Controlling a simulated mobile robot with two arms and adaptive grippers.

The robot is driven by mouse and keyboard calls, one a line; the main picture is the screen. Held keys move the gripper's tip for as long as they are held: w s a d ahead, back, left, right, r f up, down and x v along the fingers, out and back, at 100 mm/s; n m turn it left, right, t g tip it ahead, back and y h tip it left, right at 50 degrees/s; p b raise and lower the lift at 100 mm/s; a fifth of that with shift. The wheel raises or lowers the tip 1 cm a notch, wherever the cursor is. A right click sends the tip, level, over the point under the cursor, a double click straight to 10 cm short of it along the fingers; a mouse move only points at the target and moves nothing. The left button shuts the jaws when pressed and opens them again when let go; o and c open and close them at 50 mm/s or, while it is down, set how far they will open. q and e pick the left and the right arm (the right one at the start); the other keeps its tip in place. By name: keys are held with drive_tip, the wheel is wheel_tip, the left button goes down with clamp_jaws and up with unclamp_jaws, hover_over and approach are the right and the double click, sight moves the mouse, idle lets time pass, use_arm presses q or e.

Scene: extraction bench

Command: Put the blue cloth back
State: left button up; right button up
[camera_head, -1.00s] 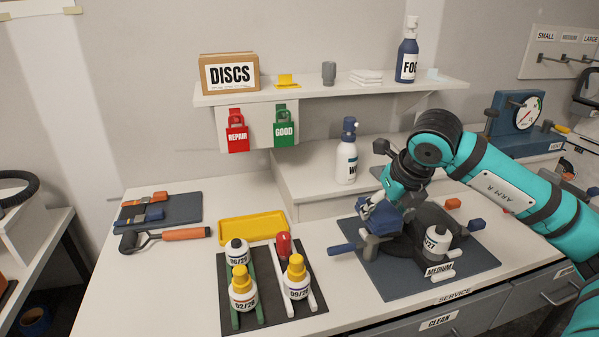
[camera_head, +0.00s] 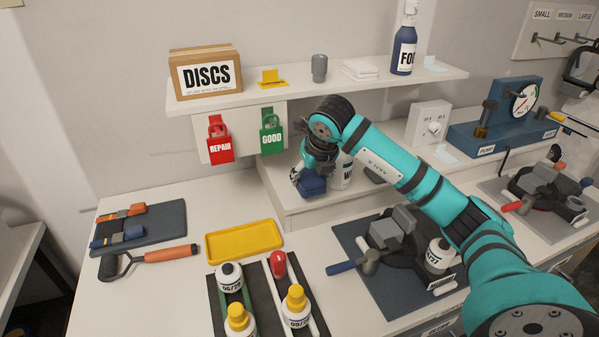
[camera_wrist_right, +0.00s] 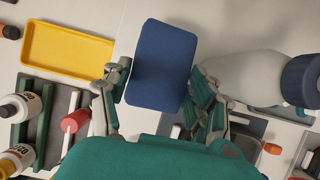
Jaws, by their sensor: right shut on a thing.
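My right gripper (camera_head: 310,178) is shut on the blue cloth (camera_head: 313,187), a small folded block. It holds the cloth over the front of the raised white step, left of the white spray bottle (camera_head: 342,175). In the right wrist view the cloth (camera_wrist_right: 162,65) sits between the two fingers of the gripper (camera_wrist_right: 160,95), and the bottle (camera_wrist_right: 248,78) is close on the right. I cannot tell whether the cloth touches the step. My left gripper is not in view.
A yellow tray (camera_head: 245,255) lies on the bench at front left of the gripper. Bottles (camera_head: 297,309) stand in a rack in front. A fixture (camera_head: 395,230) on a dark mat is under my right arm. A shelf (camera_head: 300,92) hangs above. The step's left part (camera_head: 275,178) is clear.

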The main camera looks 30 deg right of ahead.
drive_tip(key=w, duration=0.1)
drive_tip(key=w+a, duration=0.1)
drive_tip(key=shift+w+p, duration=0.3)
drive_tip(key=shift+w+f, duration=0.1)
drive_tip(key=shift+w, duration=0.1)
wheel_tip(320, 180, down, 3)
drive_tip(key=shift+f+p, duration=0.1)
drive_tip(key=shift+p, duration=0.75)
drive_tip(key=shift+f, duration=0.15)
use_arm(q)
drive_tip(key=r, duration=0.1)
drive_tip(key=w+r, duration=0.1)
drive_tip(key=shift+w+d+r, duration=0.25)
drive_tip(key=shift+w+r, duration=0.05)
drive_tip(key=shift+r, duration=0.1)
use_arm(e)
drive_tip(key=shift+f, duration=0.1)
drive_tip(key=o, duration=1.2)
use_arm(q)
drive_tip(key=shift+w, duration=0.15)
use_arm(e)
drive_tip(key=o, duration=0.4)
drive_tip(key=shift+c, duration=0.2)
